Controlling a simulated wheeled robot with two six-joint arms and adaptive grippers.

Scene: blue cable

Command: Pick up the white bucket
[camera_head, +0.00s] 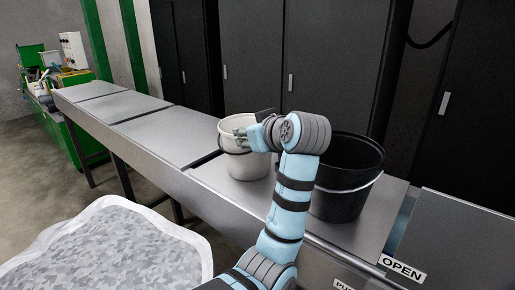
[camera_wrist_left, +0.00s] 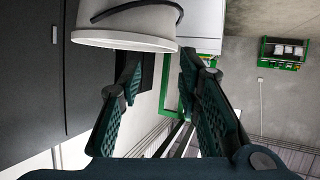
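The white bucket (camera_head: 245,160) stands upright on the grey metal counter, left of the black bucket. It also shows at the top of the left wrist view (camera_wrist_left: 125,32), with a dark curved handle across it. My left gripper (camera_head: 241,133) is at the white bucket's upper part in the head view and covers part of its rim. In the left wrist view the left gripper (camera_wrist_left: 160,63) has its two dark green fingers apart, with nothing seen held between them. I cannot tell whether a finger touches the bucket. My right gripper is not in view.
A black bucket (camera_head: 345,188) stands just right of my left arm, partly hidden by it. The counter (camera_head: 155,142) runs clear to the far left. Dark cabinets (camera_head: 245,60) stand behind. A white-rimmed container (camera_head: 110,255) with grey patterned contents is at the front left.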

